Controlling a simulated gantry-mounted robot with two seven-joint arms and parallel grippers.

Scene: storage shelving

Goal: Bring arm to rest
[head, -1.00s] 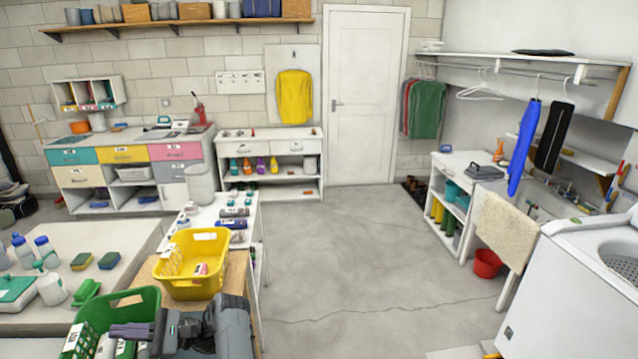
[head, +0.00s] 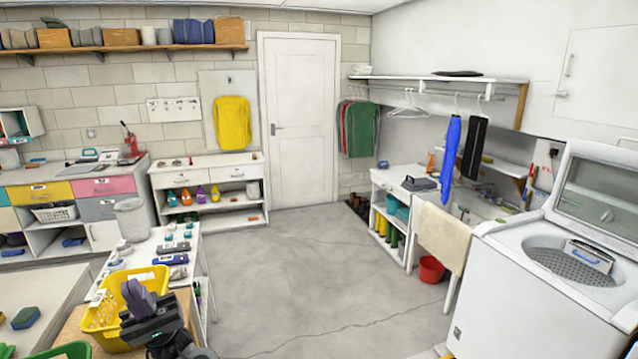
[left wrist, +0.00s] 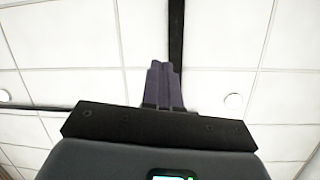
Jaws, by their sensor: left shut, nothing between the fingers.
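My left gripper (head: 138,297) is at the lower left of the head view, in front of the yellow basket (head: 104,312). Its fingers point up and are shut with nothing between them. In the left wrist view the closed fingers (left wrist: 163,86) stand against the white ceiling panels. The gripper hides part of the yellow basket. My right gripper is not in view.
A white table (head: 150,245) with several small items stands behind the basket. A corner of a green basket (head: 68,350) shows at the bottom left. A white washing machine (head: 530,300) with its lid up stands at the right. The middle floor (head: 300,265) is clear.

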